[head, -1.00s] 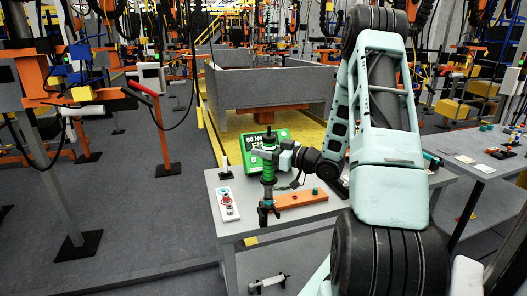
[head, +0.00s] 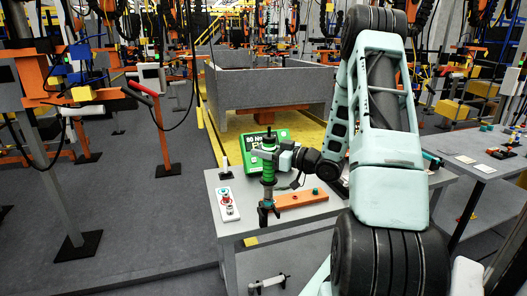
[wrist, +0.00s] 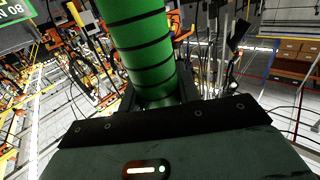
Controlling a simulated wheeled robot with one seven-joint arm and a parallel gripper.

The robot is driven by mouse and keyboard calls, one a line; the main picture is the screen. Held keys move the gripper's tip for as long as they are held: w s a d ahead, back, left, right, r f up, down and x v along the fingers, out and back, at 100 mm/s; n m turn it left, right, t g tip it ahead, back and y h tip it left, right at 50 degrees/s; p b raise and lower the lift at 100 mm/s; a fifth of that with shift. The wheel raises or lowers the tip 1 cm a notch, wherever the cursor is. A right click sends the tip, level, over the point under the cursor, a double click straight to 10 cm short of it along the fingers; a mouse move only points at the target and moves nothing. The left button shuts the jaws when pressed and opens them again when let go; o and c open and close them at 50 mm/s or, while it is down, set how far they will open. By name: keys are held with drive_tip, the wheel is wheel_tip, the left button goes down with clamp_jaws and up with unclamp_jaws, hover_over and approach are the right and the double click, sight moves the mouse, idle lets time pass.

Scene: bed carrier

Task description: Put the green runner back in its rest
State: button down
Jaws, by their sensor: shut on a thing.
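The green runner (head: 268,170) is an upright tool with a green, dark-banded body and a dark lower end. My gripper (head: 270,155) is shut around its upper body and holds it at the table's front left edge. In the wrist view the green banded body (wrist: 140,42) rises from between my jaws, close to the camera. The jaws' contact with it is partly hidden there. I cannot tell for certain which fixture is the runner's rest; a grey forked bracket (head: 268,283) shows low in front of the table.
The grey table (head: 236,226) carries an orange block (head: 302,198) right of the runner, a white button panel (head: 228,204) at left and a green sign (head: 262,142) behind. A grey bin (head: 270,90) stands farther back. Open floor lies left.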

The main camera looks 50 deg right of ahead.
sight(264, 182)
drive_tip(key=shift+f+b, duration=4.5)
drive_tip(key=shift+f, duration=0.95)
drive_tip(key=c, duration=0.9)
unclamp_jaws()
drive_tip(key=shift+s+f, duration=0.1)
drive_tip(key=b+v, duration=0.4)
drive_tip(key=v, duration=1.3)
drive_tip(key=shift+s+d, duration=0.1)
